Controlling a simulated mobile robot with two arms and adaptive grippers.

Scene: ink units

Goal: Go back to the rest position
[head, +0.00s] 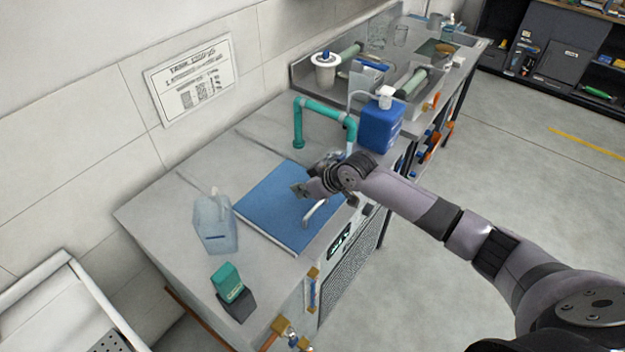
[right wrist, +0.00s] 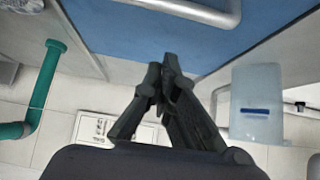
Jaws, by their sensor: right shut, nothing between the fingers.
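My right gripper (head: 302,190) is over the blue lid (head: 275,207) on the grey counter, close to the lid's metal handle (head: 318,212). In the right wrist view its fingers (right wrist: 163,75) are together with nothing between them. The blue lid (right wrist: 215,40) and the handle (right wrist: 195,12) also show there, beyond the fingertips. The lid lies flat and looks closed. Whether the gripper touches it, I cannot tell. My left gripper is in neither view.
A translucent jug (head: 214,225) and a green-and-dark box (head: 229,285) stand left of the lid. A green pipe (head: 298,125) and a blue pump bottle (head: 381,125) stand behind it. Open floor (head: 480,180) lies to the right.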

